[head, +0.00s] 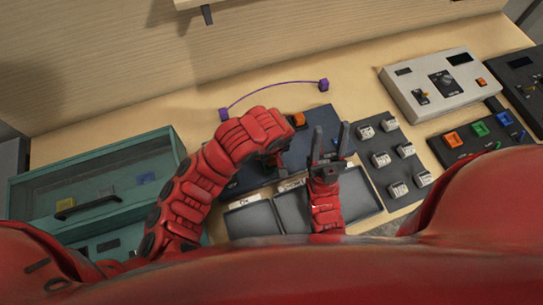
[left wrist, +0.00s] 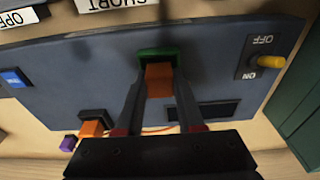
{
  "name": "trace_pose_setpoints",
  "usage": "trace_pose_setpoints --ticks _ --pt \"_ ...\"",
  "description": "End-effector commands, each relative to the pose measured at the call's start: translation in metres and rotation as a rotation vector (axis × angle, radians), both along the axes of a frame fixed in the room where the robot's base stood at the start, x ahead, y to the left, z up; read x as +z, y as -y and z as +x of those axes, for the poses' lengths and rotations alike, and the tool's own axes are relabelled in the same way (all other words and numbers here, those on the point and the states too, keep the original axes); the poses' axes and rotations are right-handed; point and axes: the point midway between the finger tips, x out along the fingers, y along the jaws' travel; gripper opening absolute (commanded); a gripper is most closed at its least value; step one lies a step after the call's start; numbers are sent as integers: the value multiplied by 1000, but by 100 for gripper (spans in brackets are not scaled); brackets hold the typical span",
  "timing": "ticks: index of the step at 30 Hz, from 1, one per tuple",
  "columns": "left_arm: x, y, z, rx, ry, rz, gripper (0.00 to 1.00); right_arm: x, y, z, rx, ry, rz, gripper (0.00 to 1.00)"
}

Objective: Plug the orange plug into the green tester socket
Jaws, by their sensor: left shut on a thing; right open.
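The orange plug (left wrist: 159,82) is between the fingers of my left gripper (left wrist: 158,70), which is shut on it. The plug's far end meets the green tester socket (left wrist: 158,52) on the dark blue tester panel (left wrist: 75,75). I cannot tell how deep the plug sits. In the head view my left gripper (head: 273,158) is low over the panel and hides the plug and socket. A second orange cable end (left wrist: 92,128) sits in a black holder at the panel's edge. My right gripper (head: 328,148) is open and empty, with its fingers pointing up the picture beside the panel.
A purple cable (head: 270,85) lies behind the panel. Labelled trays (head: 255,220) lie in front. A board of white-labelled parts (head: 398,188) is to the right, with a grey instrument box (head: 445,85) beyond. A teal cabinet (head: 95,160) stands left. A yellow switch (left wrist: 270,62) is on the panel.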

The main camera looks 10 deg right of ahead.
Motion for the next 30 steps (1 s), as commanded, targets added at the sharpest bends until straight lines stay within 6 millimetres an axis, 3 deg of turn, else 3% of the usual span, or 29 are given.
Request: trace_pose_setpoints --ticks 2,3,9,20,21,24,27,29,30 --pt "-1 0 -1 0 -2 1 0 -1 0 0 0 0 0 50" --pt "-1 0 -1 0 -2 2 38 -1 0 0 0 0 0 50" --pt "-2 -1 -1 1 -4 3 72 -1 0 0 0 0 0 50" --pt "-3 -3 -1 3 -7 8 72 -1 0 0 0 0 0 50" --pt "-3 -3 -1 4 -7 8 62 -1 0 0 0 0 0 50" --pt "-4 -4 -2 4 -8 9 77 -1 0 0 0 0 0 50" --pt "-2 -4 -2 4 -8 10 78 1 0 0 0 0 0 50" --pt "2 -4 -2 4 -8 10 90 5 0 0 0 0 0 50" --pt "6 -4 -2 4 -8 10 90 8 0 0 0 0 0 50"
